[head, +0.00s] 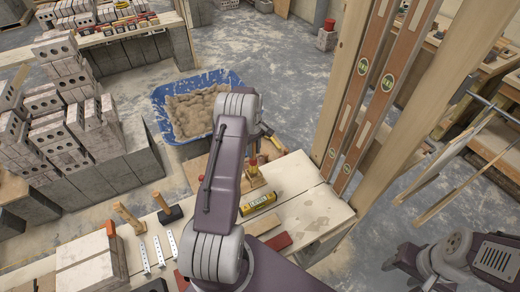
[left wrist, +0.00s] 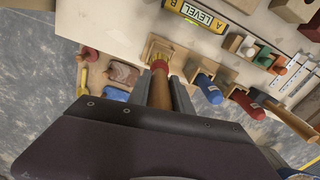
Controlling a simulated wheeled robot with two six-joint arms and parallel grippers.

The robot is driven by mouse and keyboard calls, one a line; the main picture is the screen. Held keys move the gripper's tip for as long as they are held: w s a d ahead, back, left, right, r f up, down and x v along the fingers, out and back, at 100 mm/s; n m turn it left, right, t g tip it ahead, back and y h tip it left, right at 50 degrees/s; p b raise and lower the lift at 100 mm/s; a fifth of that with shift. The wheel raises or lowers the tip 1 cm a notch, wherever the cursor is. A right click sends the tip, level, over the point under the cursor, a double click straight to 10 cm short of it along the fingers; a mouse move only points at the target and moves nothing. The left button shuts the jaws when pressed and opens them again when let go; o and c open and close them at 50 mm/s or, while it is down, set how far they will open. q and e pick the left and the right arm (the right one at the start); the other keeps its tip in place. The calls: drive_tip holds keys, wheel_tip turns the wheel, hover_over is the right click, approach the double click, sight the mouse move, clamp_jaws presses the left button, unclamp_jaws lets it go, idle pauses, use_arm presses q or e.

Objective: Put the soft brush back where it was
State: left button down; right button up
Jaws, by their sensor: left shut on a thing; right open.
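The soft brush (left wrist: 160,68) has a wooden handle, a red band and pale yellow bristles. In the left wrist view my left gripper (left wrist: 161,92) is shut on its handle. The bristle end points at a small square wooden holder (left wrist: 176,50) on the bench; I cannot tell whether the bristles are inside it or just above. In the head view the holder (head: 255,182) stands beside my left arm, which hides most of my left gripper. My right gripper (head: 398,260) is open and empty at the lower right, away from the bench.
A yellow level (head: 260,203) lies on the pale bench (head: 310,205) near the holder. A blue tub of mortar (head: 165,100) stands behind on the floor. Blue and red-handled tools (left wrist: 210,90) sit close to the brush. A wooden frame post (head: 350,85) rises at the right.

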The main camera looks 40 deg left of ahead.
sight(254, 163)
use_arm(q)
drive_tip(key=shift+s+f+b, duration=0.1)
drive_tip(key=shift+f+b, duration=0.35)
drive_tip(key=shift+f, duration=0.05)
drive_tip(key=shift+f+b, duration=2.4)
drive_tip(key=shift+f, duration=1)
drive_tip(key=shift+f+b, duration=0.35)
drive_tip(key=shift+f, duration=0.2)
drive_tip(key=c, duration=1.1)
unclamp_jaws()
drive_tip(key=shift+r, duration=0.15)
wheel_tip(254, 163, up, 9)
drive_tip(key=shift+f, duration=0.1)
